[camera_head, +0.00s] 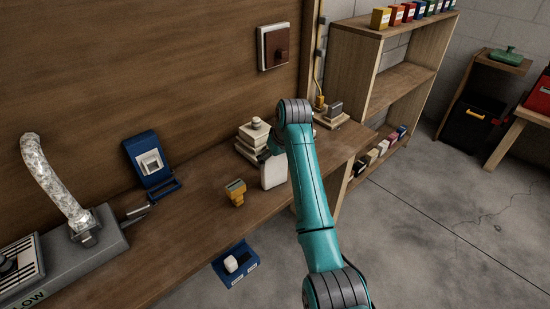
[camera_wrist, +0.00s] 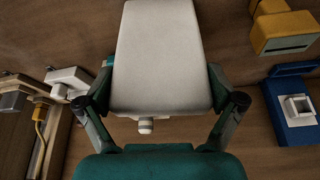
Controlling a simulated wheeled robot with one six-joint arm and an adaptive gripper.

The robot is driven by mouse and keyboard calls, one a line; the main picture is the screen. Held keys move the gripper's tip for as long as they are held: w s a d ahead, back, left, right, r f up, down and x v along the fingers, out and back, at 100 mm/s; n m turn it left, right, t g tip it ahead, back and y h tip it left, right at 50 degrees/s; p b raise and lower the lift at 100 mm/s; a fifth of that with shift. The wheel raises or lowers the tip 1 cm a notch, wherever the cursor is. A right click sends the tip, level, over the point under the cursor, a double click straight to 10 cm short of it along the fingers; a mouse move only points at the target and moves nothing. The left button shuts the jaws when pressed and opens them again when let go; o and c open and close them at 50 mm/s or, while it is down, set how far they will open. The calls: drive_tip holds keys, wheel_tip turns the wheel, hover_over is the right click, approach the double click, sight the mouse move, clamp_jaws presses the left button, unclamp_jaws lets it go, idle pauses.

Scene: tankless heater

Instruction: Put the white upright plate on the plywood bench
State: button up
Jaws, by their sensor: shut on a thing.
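The white plate (camera_head: 273,170) is upright above or at the long brown wooden bench (camera_head: 200,215) in the head view. I cannot tell whether its lower edge touches the bench. In the wrist view the plate (camera_wrist: 157,55) fills the upper middle, its pale face between the two fingers. My gripper (camera_wrist: 161,90) is shut on the plate by its two side edges. In the head view my gripper (camera_head: 275,148) is mostly hidden behind the teal arm and the plate. A small white knob (camera_wrist: 146,125) shows just below the plate in the wrist view.
A yellow meter (camera_head: 235,192) stands left of the plate, and a pale stack (camera_head: 254,134) stands close behind it. A blue holder (camera_head: 152,160) stands farther left. A grey machine with a foil duct (camera_head: 50,180) takes the left end. Open shelves (camera_head: 385,80) stand right.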

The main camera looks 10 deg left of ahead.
drive_tip(key=shift+f, duration=0.25)
drive_tip(key=o, duration=1.1)
drive_tip(key=shift+r, duration=0.15)
drive_tip(key=v, duration=1.1)
drive_tip(key=shift+s+d+r, duration=0.1)
drive_tip(key=shift+s+r, duration=0.05)
drive_tip(key=shift+r, duration=0.15)
